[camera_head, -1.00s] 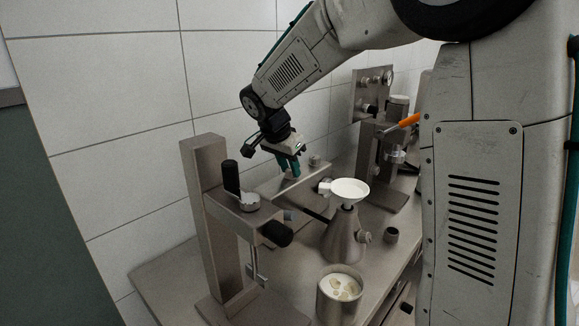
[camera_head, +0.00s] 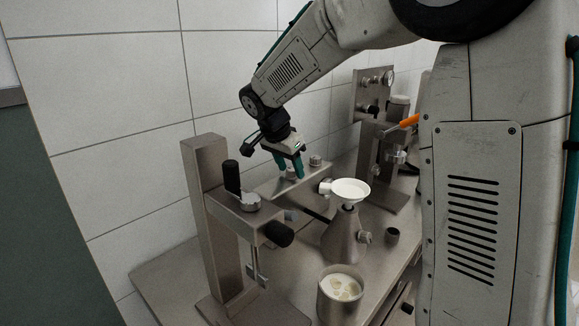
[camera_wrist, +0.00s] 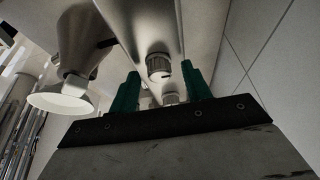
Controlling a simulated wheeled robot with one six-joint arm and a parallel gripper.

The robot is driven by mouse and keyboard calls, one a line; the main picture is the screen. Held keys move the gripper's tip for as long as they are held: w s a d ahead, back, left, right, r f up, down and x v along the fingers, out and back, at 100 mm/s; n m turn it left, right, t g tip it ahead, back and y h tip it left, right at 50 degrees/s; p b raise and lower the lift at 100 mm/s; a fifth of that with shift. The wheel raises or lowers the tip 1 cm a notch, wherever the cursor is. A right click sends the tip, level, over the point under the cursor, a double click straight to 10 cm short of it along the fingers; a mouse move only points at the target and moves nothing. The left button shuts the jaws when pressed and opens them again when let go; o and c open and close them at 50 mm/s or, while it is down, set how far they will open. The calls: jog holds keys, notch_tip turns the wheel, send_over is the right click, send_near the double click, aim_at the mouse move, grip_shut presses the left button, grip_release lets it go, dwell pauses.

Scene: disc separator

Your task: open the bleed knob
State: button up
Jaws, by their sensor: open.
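My gripper (camera_head: 289,168) is open, its two green fingers pointing down over a steel bar (camera_head: 270,187) along the back wall. A small round steel knob (camera_head: 291,174) shows between the fingers, with no clear grip on it. A second similar knob (camera_head: 315,160) stands on the bar just to the right. In the wrist view my gripper (camera_wrist: 161,74) has a finger on each side of one ribbed knob (camera_wrist: 158,66), with another knob (camera_wrist: 170,98) lower in the picture. I cannot tell by any label which is the bleed knob, nor whether the fingers touch it.
A stand with a black-handled clamp (camera_head: 232,178) is close at left. A steel cup (camera_head: 340,297) stands in front. A valve panel (camera_head: 372,92) is behind right.

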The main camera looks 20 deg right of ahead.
aim_at(282, 182)
jog(key=v, duration=0.7)
jog(key=shift+a+r, duration=0.15)
jog(key=shift+r, duration=0.15)
jog(key=s+f+n+y, duration=0.2)
jog(key=s+n, duration=0.4)
jog(key=s, duration=1.1)
jog(key=s+f+n+y, duration=0.2)
jog(key=s+n, duration=0.5)
jog(key=s, duration=1)
jog(key=shift+a+f+n, duration=0.3)
jog(key=shift+a+f, duration=0.15)
jog(key=shift+f, duration=0.05)
dwell(0.6)
